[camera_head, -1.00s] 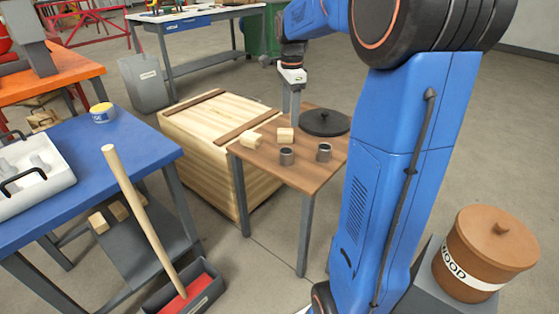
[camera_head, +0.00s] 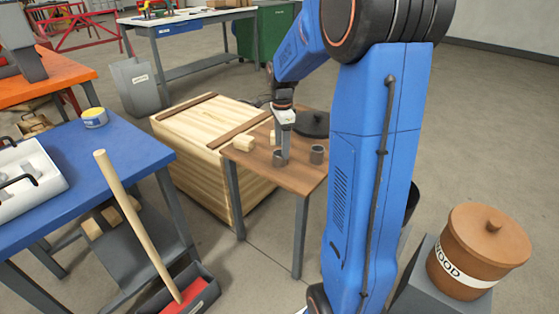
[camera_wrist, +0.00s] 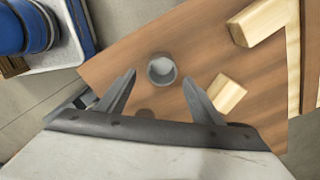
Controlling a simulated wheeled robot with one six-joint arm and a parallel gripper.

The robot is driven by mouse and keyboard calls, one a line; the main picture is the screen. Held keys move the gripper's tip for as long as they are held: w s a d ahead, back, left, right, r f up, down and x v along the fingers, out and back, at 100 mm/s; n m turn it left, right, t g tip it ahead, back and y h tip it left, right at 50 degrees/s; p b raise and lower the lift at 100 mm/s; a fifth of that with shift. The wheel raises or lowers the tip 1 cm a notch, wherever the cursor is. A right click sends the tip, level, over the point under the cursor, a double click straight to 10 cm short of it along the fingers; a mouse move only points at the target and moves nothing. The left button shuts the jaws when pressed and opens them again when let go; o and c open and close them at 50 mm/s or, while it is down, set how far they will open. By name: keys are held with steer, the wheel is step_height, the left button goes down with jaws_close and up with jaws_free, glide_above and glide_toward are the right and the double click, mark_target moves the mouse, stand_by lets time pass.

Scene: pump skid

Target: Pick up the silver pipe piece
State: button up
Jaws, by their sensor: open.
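In the wrist view, my gripper (camera_wrist: 159,76) is open and empty. One pipe piece (camera_wrist: 162,68) shows end-on between the fingertips, on the tabletop. I cannot tell the remaining height gap.
Wooden blocks lie near the pipe, one (camera_wrist: 226,93) close to the right finger and another (camera_wrist: 252,20) farther off. A black round lid (camera_head: 315,124) lies at the table's back. A wooden crate (camera_head: 180,150) stands left of the table.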

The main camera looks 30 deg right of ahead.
steer(key=shift+w+f, duration=0.15)
steer(key=shift+f, duration=2.5)
steer(key=shift+c, duration=0.5)
steer(key=c, duration=1.1)
step_height(320, 180, up, 10)
